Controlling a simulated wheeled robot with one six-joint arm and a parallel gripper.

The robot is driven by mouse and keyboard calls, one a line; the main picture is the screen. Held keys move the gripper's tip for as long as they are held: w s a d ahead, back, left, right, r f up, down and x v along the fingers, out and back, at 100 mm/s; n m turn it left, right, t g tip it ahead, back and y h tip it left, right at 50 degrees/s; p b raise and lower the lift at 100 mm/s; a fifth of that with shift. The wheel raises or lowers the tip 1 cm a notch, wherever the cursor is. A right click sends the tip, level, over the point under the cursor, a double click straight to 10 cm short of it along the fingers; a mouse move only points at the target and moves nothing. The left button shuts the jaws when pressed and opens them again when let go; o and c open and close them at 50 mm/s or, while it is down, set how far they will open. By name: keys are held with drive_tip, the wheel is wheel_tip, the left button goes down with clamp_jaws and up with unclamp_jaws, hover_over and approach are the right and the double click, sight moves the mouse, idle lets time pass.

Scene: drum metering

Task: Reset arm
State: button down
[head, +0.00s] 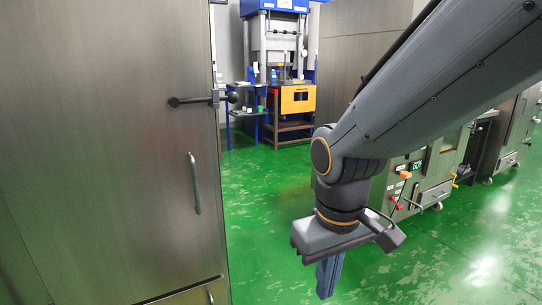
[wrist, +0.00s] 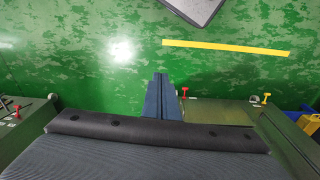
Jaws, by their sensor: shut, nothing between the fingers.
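My gripper (head: 328,279) hangs below the end of my grey arm in the head view, right of centre, pointing down over the green floor. Its blue fingers also show in the wrist view (wrist: 161,82), side by side and closed together. The gripper is shut with nothing held. No object touches the fingers.
A large metal cabinet door (head: 100,150) with a handle (head: 195,183) fills the left of the head view. Machines with coloured levers (head: 407,183) stand behind my arm. A blue press (head: 275,35) stands at the back. Yellow tape (wrist: 225,47) marks the open green floor.

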drive_tip(key=s+r+m+g+p, duration=0.1)
drive_tip(key=s+r, duration=0.1)
drive_tip(key=s, duration=0.3)
drive_tip(key=d+r+m+p, duration=0.3)
drive_tip(key=d+r+p, duration=0.6)
drive_tip(key=p, duration=1.1)
drive_tip(key=shift+d+r+m, duration=0.3)
drive_tip(key=shift+d+r, duration=0.05)
drive_tip(key=shift+r, duration=0.8)
drive_tip(key=shift+w, duration=0.1)
